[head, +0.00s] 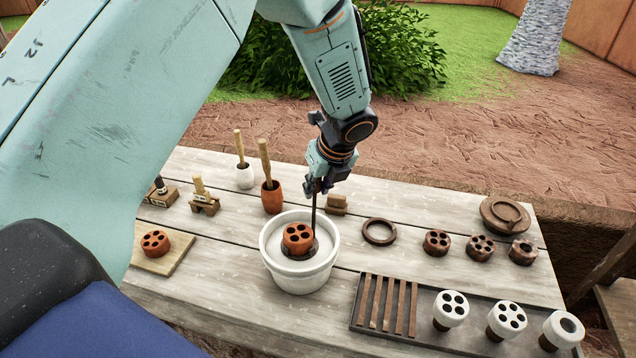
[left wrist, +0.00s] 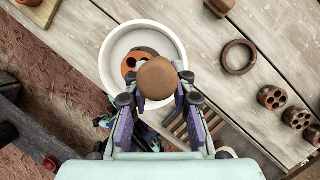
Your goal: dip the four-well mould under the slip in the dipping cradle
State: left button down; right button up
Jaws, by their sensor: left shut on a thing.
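The orange-red four-well mould (head: 298,235) sits on the dark dipping cradle (head: 312,248) inside a white bucket (head: 300,281). The mould's wells face up and its top stands above the pale slip (head: 275,238). My left gripper (head: 318,186) is above the bucket's back right, shut on the cradle's thin upright handle. In the left wrist view, a round brown knob (left wrist: 157,78) lies between the fingers of the left gripper (left wrist: 157,100) and partly hides the mould (left wrist: 133,62). My right gripper is not in view.
Another orange mould (head: 154,243) rests on a wooden board (head: 165,262) at the left. Wooden-handled pots stand behind the bucket. A ring (head: 379,231) and several brown moulds are at the right. A slatted rack (head: 385,305) and white pieces stand at the front right.

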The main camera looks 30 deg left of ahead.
pick_arm(q)
jog(key=shift+f+b, duration=1.4)
jog(key=shift+f, duration=1.3)
jog(key=shift+p, duration=0.35)
jog(key=shift+r, duration=0.15)
dwell(1.4)
jog(key=shift+r+p, duration=3.05)
jog(key=shift+p, duration=0.3)
jog(key=shift+r+p, duration=0.45)
jog(key=shift+p, duration=0.05)
jog(key=shift+r+p, duration=0.75)
jog(key=shift+r, duration=0.35)
